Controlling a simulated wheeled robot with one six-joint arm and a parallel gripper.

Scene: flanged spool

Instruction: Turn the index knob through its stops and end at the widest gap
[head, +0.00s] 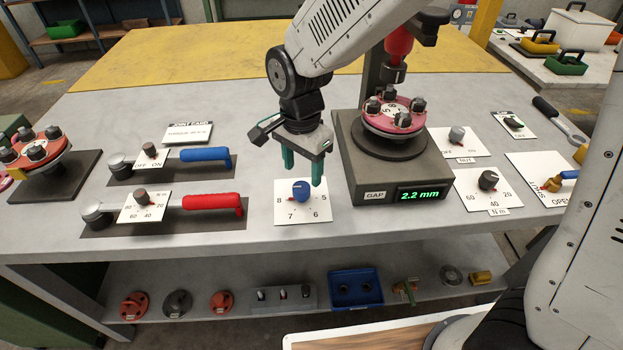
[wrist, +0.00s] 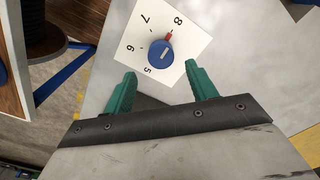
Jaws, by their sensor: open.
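The blue index knob (head: 301,189) stands on a white dial card (head: 316,200) marked 5 to 8; its red pointer (wrist: 169,36) points at or near 8. In the wrist view the knob (wrist: 161,54) lies just beyond the fingertips, between their lines. My gripper (head: 303,175), with green fingers, is open and empty, just above and behind the knob; contact cannot be told from the head view. The gap display (head: 420,194) reads 2.2 mm. A pink flanged spool (head: 393,113) with dark knobs sits on the dark stand above it.
The dark stand (head: 352,150) rises close to the right of my gripper. Tools with blue (head: 205,154) and red (head: 212,202) handles lie to the left. Bare bench surrounds the dial card's left side.

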